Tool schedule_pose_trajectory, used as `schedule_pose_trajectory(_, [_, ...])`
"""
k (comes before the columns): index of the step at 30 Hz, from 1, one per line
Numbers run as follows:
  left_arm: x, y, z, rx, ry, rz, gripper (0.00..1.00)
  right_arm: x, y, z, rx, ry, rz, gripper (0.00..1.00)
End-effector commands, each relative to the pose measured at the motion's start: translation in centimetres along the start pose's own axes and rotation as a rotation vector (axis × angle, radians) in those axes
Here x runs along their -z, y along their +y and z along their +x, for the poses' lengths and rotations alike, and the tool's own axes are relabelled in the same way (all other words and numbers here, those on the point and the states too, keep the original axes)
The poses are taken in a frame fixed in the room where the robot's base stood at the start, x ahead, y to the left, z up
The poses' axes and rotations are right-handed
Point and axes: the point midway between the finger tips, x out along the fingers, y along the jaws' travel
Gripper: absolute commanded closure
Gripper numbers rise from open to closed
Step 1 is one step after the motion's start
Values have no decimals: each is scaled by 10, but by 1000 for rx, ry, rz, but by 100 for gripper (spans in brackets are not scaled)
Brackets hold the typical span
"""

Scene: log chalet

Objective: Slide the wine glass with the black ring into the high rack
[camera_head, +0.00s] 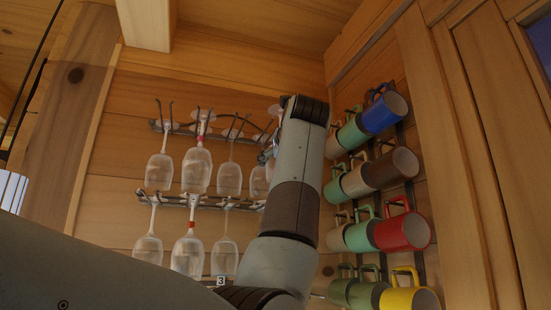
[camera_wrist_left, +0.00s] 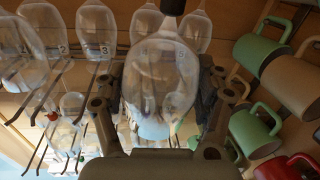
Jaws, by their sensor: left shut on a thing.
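A clear wine glass (camera_wrist_left: 160,85) fills the middle of the left wrist view, its bowl between the two fingers of my left gripper (camera_wrist_left: 162,92), which is shut on it. A dark band (camera_wrist_left: 172,6) above the bowl looks like its black ring. In the head view my left arm rises in front of the racks, hiding most of the gripper and the held glass. The high rack (camera_head: 178,127) is a row of prongs on the wooden wall, with several glasses hanging bowl down. I cannot tell whether the held glass touches it. My right gripper is out of view.
A lower rack (camera_head: 170,201) holds more hanging glasses, one with a red ring (camera_head: 191,225). A glass with a red ring (camera_head: 200,141) also hangs on the high rack. Several coloured mugs, including a blue mug (camera_head: 384,112) and a red mug (camera_head: 403,232), hang close on the right.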

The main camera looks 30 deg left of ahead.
Motion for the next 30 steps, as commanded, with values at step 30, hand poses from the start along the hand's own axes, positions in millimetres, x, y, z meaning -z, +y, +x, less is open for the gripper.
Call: schedule_pose_trajectory(30, [-1, 9, 55, -1, -1, 0, 51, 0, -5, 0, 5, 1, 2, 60])
